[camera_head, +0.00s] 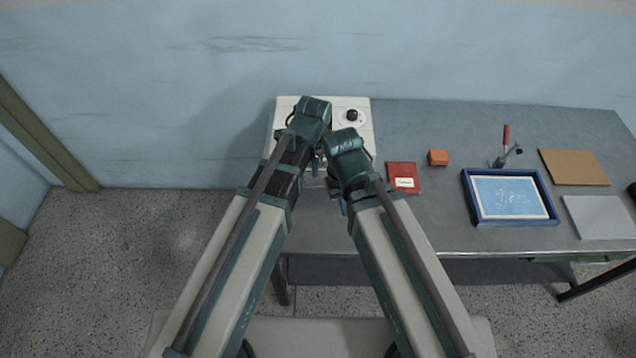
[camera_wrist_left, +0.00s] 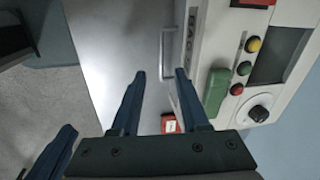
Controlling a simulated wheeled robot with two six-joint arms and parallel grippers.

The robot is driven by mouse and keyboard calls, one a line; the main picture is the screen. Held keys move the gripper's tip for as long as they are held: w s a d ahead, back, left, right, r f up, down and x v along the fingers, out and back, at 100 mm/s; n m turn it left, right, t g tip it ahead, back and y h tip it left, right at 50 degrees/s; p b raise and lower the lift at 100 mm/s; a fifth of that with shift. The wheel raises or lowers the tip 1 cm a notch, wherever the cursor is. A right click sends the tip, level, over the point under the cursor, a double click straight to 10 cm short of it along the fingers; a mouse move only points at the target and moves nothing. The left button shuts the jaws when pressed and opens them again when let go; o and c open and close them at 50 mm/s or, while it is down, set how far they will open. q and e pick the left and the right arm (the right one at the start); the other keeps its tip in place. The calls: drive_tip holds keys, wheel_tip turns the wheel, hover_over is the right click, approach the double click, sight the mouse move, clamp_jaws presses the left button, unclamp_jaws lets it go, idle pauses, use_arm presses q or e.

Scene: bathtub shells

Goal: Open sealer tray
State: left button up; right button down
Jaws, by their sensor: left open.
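The sealer (camera_head: 284,118) is a white box at the table's back left, mostly hidden by my arms in the head view. The left wrist view shows its white panel (camera_wrist_left: 216,50) with lettering, coloured buttons and a black knob (camera_wrist_left: 259,113). A slim metal handle (camera_wrist_left: 163,55) stands beside the lettered side, over a pale grey surface; whether that surface is the tray cannot be told. My left gripper (camera_wrist_left: 160,74) is open, its blue fingers to either side of the handle's near end; contact cannot be told. A blue finger at lower left, probably my right gripper (camera_wrist_left: 55,150), shows in part.
A red packet (camera_head: 403,177) lies right of the sealer. Further right are an orange block (camera_head: 438,158), a blue-framed screen (camera_head: 466,190), a red-handled tool (camera_head: 506,135), a brown board (camera_head: 573,167) and a grey board (camera_head: 600,217). The table's back middle is clear.

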sight(318, 186)
use_arm(q)
drive_tip(key=shift+w+d+m, duration=0.1)
drive_tip(key=shift+d+m, duration=0.35)
drive_tip(key=shift+m, duration=0.15)
drive_tip(key=shift+f, duration=0.1)
drive_tip(key=f+b, duration=0.4)
drive_tip(key=w+f+b, duration=0.1)
drive_tip(key=f+b, duration=0.4)
drive_tip(key=w+f+b, duration=0.1)
drive_tip(key=f+b, duration=0.3)
drive_tip(key=shift+w+f+b, duration=0.25)
drive_tip(key=shift+b, duration=0.05)
use_arm(e)
wheel_tip(318, 186, down, 14)
drive_tip(key=shift+r, duration=0.2)
use_arm(q)
clamp_jaws()
